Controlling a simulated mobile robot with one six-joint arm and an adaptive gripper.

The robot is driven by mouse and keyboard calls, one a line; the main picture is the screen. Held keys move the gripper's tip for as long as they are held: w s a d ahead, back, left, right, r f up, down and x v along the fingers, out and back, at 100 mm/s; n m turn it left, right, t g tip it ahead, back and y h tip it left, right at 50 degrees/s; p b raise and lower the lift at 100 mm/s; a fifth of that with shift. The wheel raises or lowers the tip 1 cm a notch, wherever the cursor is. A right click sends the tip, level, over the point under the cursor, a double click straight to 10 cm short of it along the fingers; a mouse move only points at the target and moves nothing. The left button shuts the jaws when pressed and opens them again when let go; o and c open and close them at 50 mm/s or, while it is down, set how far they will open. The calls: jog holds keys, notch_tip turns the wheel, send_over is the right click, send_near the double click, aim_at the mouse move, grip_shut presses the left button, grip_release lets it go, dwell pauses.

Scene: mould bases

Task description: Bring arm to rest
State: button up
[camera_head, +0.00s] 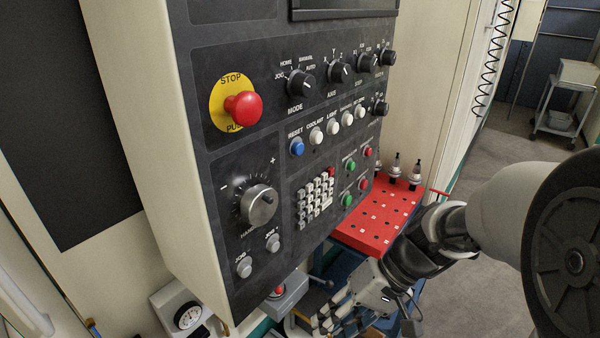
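My arm (495,215) enters from the right and reaches down and left, in front of a red board. My gripper (372,292) is low in the picture, below the red board and to the right of the control panel's lower edge. Its fingers are small and mixed up with the things behind them near the bottom edge. I cannot tell whether they are open or shut, or whether they hold anything.
A control panel (225,180) with a red stop button (243,108), knobs and keys fills the left and middle. The red board (366,238) carries upright tool holders (415,176). A dial gauge (189,316) is low left. A cart (565,105) stands far right beyond open floor.

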jog(key=s+d+r+t+h, duration=0.6)
jog(key=s+d+r+h, duration=0.1)
jog(key=s, duration=0.4)
jog(key=shift+d+r+m, duration=0.4)
jog(key=shift+d+r, duration=0.1)
jog(key=shift+r, duration=0.4)
